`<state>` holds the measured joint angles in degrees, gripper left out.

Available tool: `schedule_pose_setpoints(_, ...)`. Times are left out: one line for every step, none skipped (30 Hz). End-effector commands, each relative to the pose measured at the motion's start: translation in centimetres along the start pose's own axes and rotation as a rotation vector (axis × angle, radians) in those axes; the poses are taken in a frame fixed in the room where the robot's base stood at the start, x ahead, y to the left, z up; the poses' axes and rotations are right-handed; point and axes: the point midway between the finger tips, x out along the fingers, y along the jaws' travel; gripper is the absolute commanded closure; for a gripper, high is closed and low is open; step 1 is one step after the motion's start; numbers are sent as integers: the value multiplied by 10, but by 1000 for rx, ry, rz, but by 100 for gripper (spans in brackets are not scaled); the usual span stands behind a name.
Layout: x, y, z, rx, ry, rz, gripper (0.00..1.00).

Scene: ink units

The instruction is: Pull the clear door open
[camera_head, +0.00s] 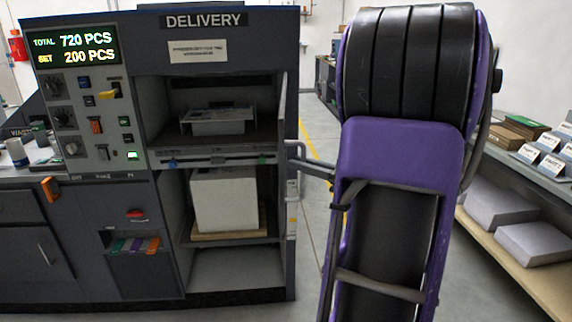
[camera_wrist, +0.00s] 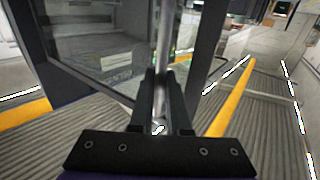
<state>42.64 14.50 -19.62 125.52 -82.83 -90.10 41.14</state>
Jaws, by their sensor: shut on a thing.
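The clear door (camera_wrist: 105,60) shows in the wrist view as a see-through panel in a dark frame, left of and behind my gripper. A pale upright bar handle (camera_wrist: 165,35) stands at the door's edge. My gripper (camera_wrist: 161,85) is shut on this handle, with one finger on each side of it. In the head view my gripper (camera_head: 303,151) reaches the right edge of the delivery unit (camera_head: 222,75). My purple arm hides the area to the right of it. I cannot tell how far the door is open.
Inside the unit, a paper stack (camera_head: 225,200) sits on a lower board and a tray (camera_head: 218,120) sits above. A control panel (camera_head: 85,110) is at the left. A shelf with boxes (camera_head: 530,240) stands at the right. Floor with a yellow line (camera_wrist: 232,98) lies beside the door.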

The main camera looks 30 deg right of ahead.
Motion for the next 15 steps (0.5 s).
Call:
schedule_pose_setpoints(-4,5,0,0,0,5,100)
schedule_pose_setpoints(-7,7,-1,0,1,5,100)
schedule_pose_setpoints(-9,10,-1,0,1,5,100)
schedule_pose_setpoints(-11,11,-1,0,1,5,100)
schedule_pose_setpoints(-12,12,-1,0,1,4,100)
schedule_pose_setpoints(-14,14,-1,0,1,4,100)
schedule_pose_setpoints(-15,15,-1,0,1,3,100)
schedule_pose_setpoints(-16,16,-1,0,1,3,100)
schedule_pose_setpoints(-17,16,-1,0,1,3,100)
schedule_pose_setpoints(-17,17,-1,-1,1,3,100)
schedule_pose_setpoints(-18,17,-1,-1,1,3,100)
schedule_pose_setpoints(-18,17,-1,-1,1,3,100)
schedule_pose_setpoints(-18,17,-1,-1,1,3,100)
schedule_pose_setpoints(-18,18,-1,-1,1,3,100)
schedule_pose_setpoints(-18,17,-1,-1,1,3,100)
